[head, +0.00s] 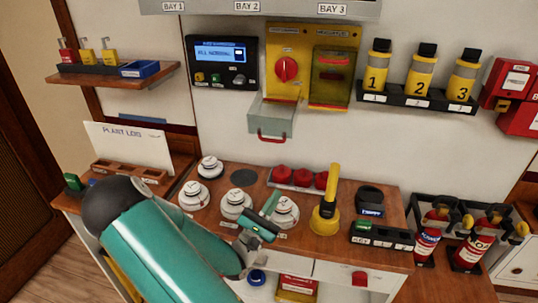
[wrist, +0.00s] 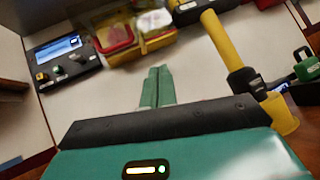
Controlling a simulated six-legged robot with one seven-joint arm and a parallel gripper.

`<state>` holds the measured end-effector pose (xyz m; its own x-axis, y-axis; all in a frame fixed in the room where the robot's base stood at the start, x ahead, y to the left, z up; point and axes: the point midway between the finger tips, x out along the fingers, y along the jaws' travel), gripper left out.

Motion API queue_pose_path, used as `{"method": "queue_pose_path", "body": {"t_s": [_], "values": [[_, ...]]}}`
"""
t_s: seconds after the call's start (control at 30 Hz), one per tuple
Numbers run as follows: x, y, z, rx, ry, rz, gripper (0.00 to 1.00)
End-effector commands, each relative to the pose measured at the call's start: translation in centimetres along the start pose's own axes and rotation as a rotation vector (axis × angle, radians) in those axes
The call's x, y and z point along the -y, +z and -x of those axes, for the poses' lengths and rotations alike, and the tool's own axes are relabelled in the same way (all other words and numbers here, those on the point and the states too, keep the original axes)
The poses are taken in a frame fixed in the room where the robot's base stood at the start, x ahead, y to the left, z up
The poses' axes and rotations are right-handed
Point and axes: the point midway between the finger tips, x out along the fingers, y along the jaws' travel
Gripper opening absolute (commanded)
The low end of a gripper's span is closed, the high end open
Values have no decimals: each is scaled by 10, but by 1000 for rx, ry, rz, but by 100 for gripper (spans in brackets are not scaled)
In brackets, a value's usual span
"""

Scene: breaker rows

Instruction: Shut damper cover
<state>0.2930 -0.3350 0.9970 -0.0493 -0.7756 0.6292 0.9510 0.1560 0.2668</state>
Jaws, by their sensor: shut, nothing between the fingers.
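A yellow panel (head: 287,42) on the wall carries a red rotary knob (head: 287,69). Below the knob a clear cover (head: 271,114) with a red handle hangs open, sticking out from the wall. To its right a second, yellow-tinted cover (head: 331,76) lies flat over its panel. The labels are too small to tell which one is the damper cover. My gripper (head: 271,202) is shut and empty, over the counter below the open cover and apart from it. In the wrist view its green fingers (wrist: 157,87) are together, with the yellow panel (wrist: 153,43) beyond.
White round detectors (head: 236,204) stand on the counter around my gripper. A tall yellow tool (head: 326,208) stands to the right. A black display unit (head: 223,62) is left of the panel, and numbered yellow canisters (head: 421,74) sit on a rack to its right.

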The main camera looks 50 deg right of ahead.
Motion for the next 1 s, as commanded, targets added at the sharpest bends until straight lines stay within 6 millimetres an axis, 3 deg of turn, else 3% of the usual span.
{"method": "queue_pose_path", "body": {"t_s": [0.1, 0.2, 0.43, 0.97, 1.0], "values": [[-17, -16, 8, 19, 209, 29, 0], [-25, -24, 14, 21, 307, 34, 0], [-33, -28, 10, 21, 363, 33, 0], [-66, -26, -81, 21, 358, 33, 0], [-68, -19, -84, 21, 358, 31, 0]]}}
